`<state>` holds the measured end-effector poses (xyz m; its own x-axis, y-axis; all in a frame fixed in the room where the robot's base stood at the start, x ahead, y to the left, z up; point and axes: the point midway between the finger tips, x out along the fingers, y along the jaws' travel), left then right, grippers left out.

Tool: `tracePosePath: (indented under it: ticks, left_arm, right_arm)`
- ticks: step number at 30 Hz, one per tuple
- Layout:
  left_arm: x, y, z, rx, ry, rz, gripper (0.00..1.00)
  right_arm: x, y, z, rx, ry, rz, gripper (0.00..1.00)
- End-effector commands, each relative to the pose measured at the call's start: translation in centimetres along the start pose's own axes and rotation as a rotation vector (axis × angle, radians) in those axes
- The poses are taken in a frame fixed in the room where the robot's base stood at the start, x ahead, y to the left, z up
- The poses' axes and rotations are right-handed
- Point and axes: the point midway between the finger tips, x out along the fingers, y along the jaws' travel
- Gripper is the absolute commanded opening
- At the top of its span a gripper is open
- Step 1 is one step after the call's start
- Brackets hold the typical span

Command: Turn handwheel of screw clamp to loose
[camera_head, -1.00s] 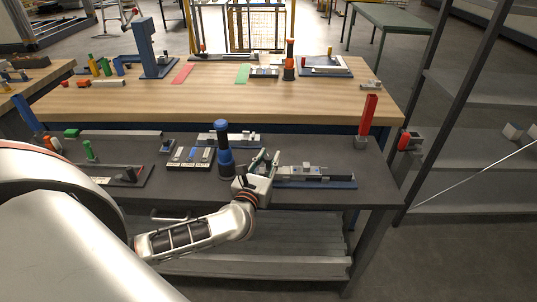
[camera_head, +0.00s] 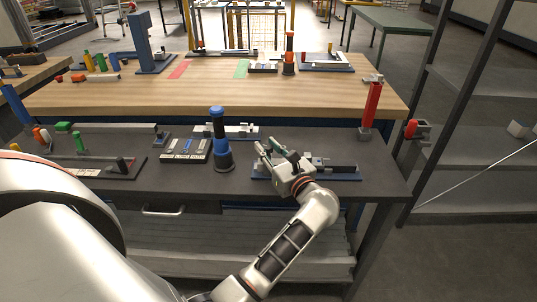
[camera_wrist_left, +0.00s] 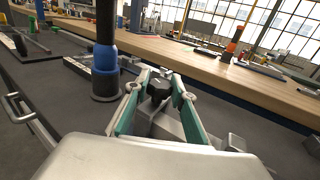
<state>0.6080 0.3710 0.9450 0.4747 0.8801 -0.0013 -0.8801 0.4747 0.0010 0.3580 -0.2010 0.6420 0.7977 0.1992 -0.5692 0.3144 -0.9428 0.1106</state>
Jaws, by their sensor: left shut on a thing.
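The screw clamp (camera_head: 340,172) is a grey metal device on a blue base plate, lying on the dark front table, to the right of a blue and black upright tool. Its handwheel is a dark knob (camera_wrist_left: 158,90) in the left wrist view, between the green-padded fingers of my left gripper (camera_wrist_left: 163,78). My left gripper (camera_head: 272,152) is at the left end of the clamp in the head view and hides the handwheel there. It is shut on the handwheel. My right gripper is not in view.
The blue and black tool (camera_head: 219,140) stands upright close to the left of my gripper, also large in the left wrist view (camera_wrist_left: 106,50). A red upright tool (camera_head: 371,105) stands at the table's right back. The front strip of table is mostly clear.

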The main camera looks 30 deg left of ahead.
Motion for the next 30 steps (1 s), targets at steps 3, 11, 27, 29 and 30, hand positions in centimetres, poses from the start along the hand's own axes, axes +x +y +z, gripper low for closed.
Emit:
tracePosePath:
  ticks: [3, 11, 27, 29, 30]
  left_arm:
    - [-0.01, -0.07, -0.34, 0.0, 0.003, 0.042, 0.03]
    - [0.05, 0.0, -0.01, 0.0, -0.001, 0.084, 0.03]
    - [0.1, 0.01, 0.15, -0.001, -0.002, 0.086, 0.42]
    - [0.09, 0.0, 0.13, -0.001, -0.002, 0.086, 0.42]
    - [0.08, 0.0, 0.12, -0.001, -0.002, 0.085, 0.42]
  right_arm:
    - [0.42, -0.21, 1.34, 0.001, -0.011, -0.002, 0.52]
    - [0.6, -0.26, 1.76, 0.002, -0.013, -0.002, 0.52]
    - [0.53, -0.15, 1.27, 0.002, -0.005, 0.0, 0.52]
    - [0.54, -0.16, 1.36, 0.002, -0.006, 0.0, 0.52]
    - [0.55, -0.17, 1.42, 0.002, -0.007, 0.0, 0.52]
